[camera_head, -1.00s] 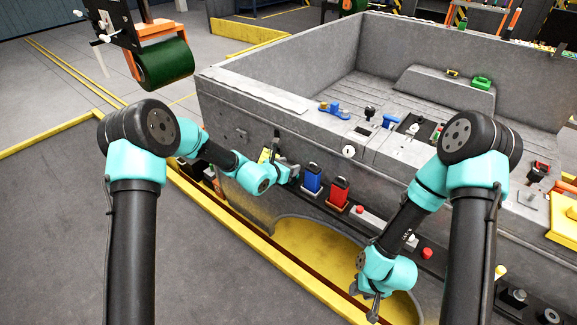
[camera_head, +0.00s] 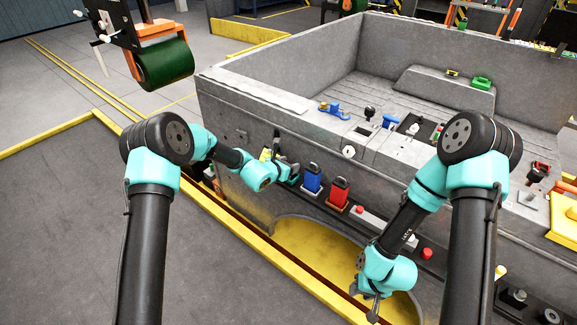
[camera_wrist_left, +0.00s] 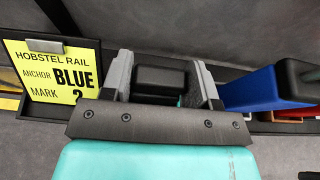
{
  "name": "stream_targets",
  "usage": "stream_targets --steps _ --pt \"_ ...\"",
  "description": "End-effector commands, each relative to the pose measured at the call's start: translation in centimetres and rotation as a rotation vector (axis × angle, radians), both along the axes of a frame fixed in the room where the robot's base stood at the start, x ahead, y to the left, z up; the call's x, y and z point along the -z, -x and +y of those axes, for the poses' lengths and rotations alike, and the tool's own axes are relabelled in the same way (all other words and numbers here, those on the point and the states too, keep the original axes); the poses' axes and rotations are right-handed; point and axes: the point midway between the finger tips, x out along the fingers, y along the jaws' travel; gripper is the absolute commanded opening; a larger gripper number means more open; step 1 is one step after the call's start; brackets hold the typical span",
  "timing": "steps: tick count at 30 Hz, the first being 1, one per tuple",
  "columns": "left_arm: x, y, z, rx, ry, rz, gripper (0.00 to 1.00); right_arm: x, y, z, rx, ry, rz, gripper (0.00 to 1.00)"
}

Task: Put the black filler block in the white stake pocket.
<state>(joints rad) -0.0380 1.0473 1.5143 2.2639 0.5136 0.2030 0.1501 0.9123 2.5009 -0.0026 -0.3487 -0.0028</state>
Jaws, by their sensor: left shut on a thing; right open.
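My left gripper (camera_head: 287,166) is beside the bed's grey side wall, left of a blue block. In the left wrist view its two grey fingers (camera_wrist_left: 162,85) are closed around a black block (camera_wrist_left: 160,78), which matches the filler block. In the head view the arm and fingers mostly hide this block. A small white piece with a dark centre (camera_head: 348,151) sits on the upper side of the bed wall, up and right of my left gripper; I cannot tell for certain that it is the stake pocket. My right gripper (camera_head: 366,299) is open, low before the yellow wheel arch.
A dark rail holds a blue block (camera_head: 312,179) and a red block (camera_head: 338,192). A yellow label (camera_wrist_left: 57,70) reading "HOBSTEL RAIL" stands left of my left gripper. Tools and knobs, including a blue handle (camera_head: 389,121), stand on the bed's top ledge.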

Motion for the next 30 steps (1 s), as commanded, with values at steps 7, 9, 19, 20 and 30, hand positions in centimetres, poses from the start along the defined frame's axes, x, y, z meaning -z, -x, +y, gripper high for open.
stream_targets --steps 7,9,19,20,30 --pt "0.20 -0.03 0.03 -0.001 0.001 -0.002 0.31 0.00 0.00 0.00 0.000 0.000 0.000 0.43" --pt "0.22 -0.02 0.04 -0.001 0.000 -0.001 0.31 0.00 0.00 0.00 0.000 0.000 0.000 0.43" --pt "0.48 -0.01 0.04 -0.001 0.000 -0.001 0.74 0.00 0.01 0.00 0.000 0.000 0.000 0.43" --pt "0.48 -0.01 0.04 -0.001 0.000 -0.001 0.77 0.00 0.01 0.00 0.000 0.000 0.000 0.43" --pt "0.67 0.00 0.04 -0.001 0.000 0.000 0.80 0.00 0.00 0.00 0.000 0.000 0.000 0.43"
